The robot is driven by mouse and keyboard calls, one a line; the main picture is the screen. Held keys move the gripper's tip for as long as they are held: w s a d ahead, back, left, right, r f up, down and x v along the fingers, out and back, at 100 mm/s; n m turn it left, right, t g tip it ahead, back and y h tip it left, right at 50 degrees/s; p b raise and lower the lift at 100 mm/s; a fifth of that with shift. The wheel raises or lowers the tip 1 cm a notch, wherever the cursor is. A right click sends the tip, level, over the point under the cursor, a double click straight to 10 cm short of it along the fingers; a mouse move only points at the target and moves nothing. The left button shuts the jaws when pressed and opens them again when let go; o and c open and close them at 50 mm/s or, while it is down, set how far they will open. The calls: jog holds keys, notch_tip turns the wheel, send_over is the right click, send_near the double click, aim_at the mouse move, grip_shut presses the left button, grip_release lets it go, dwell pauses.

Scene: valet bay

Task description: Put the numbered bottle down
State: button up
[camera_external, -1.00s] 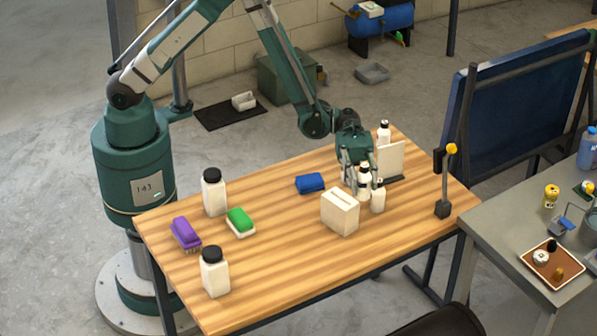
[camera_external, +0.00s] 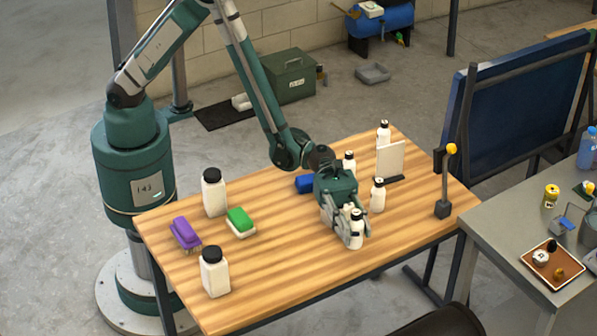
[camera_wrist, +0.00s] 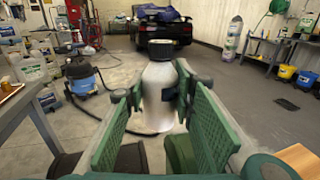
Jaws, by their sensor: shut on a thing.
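My gripper (camera_external: 353,226) is shut on a white bottle with a black cap (camera_external: 357,231) over the front part of the wooden table. The held bottle also shows upright between the green finger pads of my gripper (camera_wrist: 156,88) in the wrist view, as a pale bottle body (camera_wrist: 159,95). I cannot tell whether its base touches the table. No number is readable on it. Three similar small bottles stand behind: one to the right (camera_external: 377,197), one just behind my gripper (camera_external: 349,165), and one at the back (camera_external: 383,135).
The wooden table (camera_external: 285,265) is clear at front middle. A white card stand (camera_external: 391,158), blue block (camera_external: 305,184), green brush (camera_external: 240,221), purple brush (camera_external: 186,232) and two large black-capped bottles (camera_external: 214,193) (camera_external: 215,273) stand around. My gripper mostly hides a pale box.

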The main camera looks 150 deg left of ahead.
jog(key=w+d+r+n+y, duration=0.1)
jog(key=w+d, duration=0.2)
jog(key=d, duration=0.7)
jog(key=w+d+r+n+y, duration=0.1)
jog(key=w+d+r+y, duration=0.1)
jog(key=d, duration=0.8)
jog(key=w+d+r+n+y, duration=0.1)
jog(key=w+d+r+y, duration=0.1)
jog(key=d, duration=0.8)
jog(key=shift+w+t, duration=0.4)
jog(key=shift+w, duration=0.5)
jog(key=shift+a+r, duration=0.1)
